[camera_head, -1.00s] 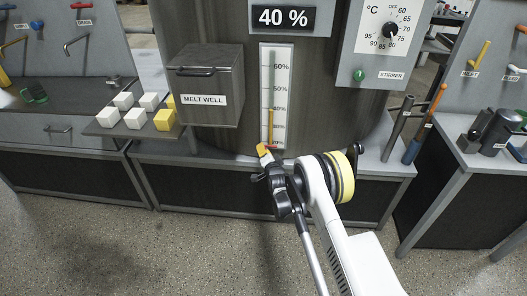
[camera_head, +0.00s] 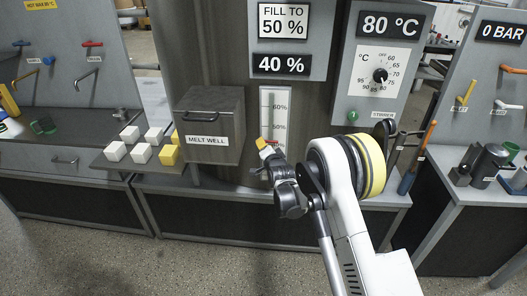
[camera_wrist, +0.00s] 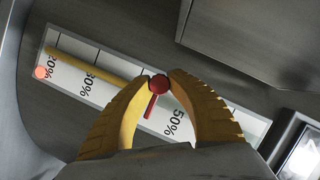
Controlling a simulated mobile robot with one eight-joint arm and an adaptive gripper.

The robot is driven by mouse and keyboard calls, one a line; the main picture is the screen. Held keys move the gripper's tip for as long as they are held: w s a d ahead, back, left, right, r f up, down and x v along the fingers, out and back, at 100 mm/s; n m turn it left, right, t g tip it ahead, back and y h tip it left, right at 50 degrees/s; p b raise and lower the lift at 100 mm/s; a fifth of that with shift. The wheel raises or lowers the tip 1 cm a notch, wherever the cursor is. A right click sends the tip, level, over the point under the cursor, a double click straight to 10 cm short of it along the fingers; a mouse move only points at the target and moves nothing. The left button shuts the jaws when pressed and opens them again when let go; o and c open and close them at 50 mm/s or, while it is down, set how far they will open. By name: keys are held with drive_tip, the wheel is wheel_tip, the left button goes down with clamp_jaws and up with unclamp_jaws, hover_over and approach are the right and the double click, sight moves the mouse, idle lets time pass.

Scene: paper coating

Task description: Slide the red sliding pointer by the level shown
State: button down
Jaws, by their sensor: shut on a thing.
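The red sliding pointer (camera_wrist: 158,86) has a round knob and a thin red bar. It sits between my gripper's yellow fingertips in the wrist view, near the end of the yellow level strip (camera_wrist: 95,65) and short of the 50% mark. The white scale (camera_wrist: 62,74) shows 20%, 30% and 50% there; the 40% mark is hidden by a finger. In the head view my gripper (camera_head: 267,144) covers the lower part of the scale (camera_head: 275,97), just below its 50% mark. My gripper (camera_wrist: 160,88) is shut on the pointer's knob.
A display reads 40 % (camera_head: 282,65), under a FILL TO 50 % sign (camera_head: 283,21). The MELT WELL box (camera_head: 210,118) stands left of the scale. White cubes (camera_head: 130,134) and yellow cubes (camera_head: 169,154) lie on a shelf. A dial panel (camera_head: 384,75) is at the right.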

drive_tip(key=shift+r, duration=0.3)
drive_tip(key=c, duration=1.2)
unclamp_jaws()
drive_tip(key=shift+w+a+f, duration=0.1)
drive_tip(key=shift+a+f, duration=0.05)
drive_tip(key=v, duration=1.2)
